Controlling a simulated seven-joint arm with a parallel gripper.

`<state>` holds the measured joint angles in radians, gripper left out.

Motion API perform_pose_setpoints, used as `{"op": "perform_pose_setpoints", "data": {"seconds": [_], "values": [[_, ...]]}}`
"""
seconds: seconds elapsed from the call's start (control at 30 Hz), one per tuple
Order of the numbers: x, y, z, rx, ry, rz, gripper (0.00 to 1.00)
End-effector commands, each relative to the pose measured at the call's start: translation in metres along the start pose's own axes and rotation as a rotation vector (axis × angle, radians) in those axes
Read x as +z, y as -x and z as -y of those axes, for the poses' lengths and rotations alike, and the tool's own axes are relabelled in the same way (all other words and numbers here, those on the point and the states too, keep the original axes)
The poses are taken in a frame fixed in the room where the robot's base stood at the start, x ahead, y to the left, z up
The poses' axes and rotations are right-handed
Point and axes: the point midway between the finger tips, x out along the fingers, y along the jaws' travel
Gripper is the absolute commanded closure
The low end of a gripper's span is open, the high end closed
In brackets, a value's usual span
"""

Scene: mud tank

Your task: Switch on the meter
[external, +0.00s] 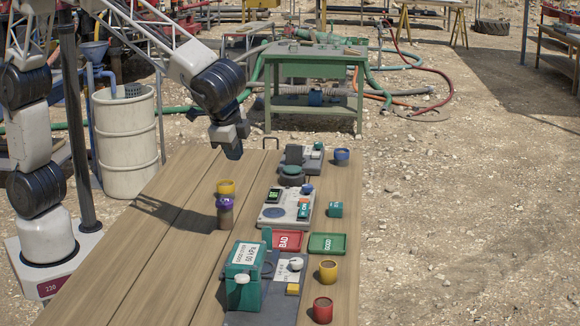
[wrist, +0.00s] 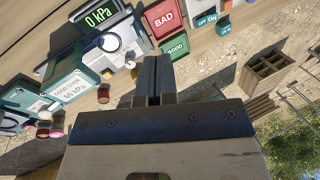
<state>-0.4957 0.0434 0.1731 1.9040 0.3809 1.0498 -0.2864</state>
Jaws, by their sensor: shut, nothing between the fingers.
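A pale bench unit (external: 285,216) stands mid-table with a lit green display (external: 273,195) and a teal-and-orange switch (external: 303,210). In the wrist view a display (wrist: 100,15) reads 0 kPa, with a white knob (wrist: 108,42) beside it. A small teal switch marked ON and OFF (wrist: 207,20) shows at the top. I cannot tell for certain which unit is the meter. My gripper (external: 233,152) hangs above the table's far left part, apart from all objects. Its fingers (wrist: 152,75) are shut together and empty.
A teal box (external: 246,258) signed GOOD OVER 60 kPa stands near the front. A red BAD tray (external: 287,240) and green GOOD tray (external: 327,244) lie behind it. Several cups stand on the right side; a yellow-topped stack (external: 226,205) stands left. The table's left side is clear.

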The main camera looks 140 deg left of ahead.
Motion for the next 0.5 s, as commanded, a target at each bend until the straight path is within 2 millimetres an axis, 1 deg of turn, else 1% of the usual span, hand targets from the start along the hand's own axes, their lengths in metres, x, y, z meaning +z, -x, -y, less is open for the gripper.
{"op": "perform_pose_setpoints", "data": {"seconds": [0.03,0.1,0.27,0.5], "values": [[-0.010,-0.009,0.007,-0.009,0.013,0.009,1.00],[-0.022,-0.019,0.017,-0.021,0.030,0.019,1.00],[-0.049,-0.043,0.040,-0.049,0.068,0.041,1.00],[-0.085,-0.081,0.077,-0.089,0.124,0.075,1.00]]}}
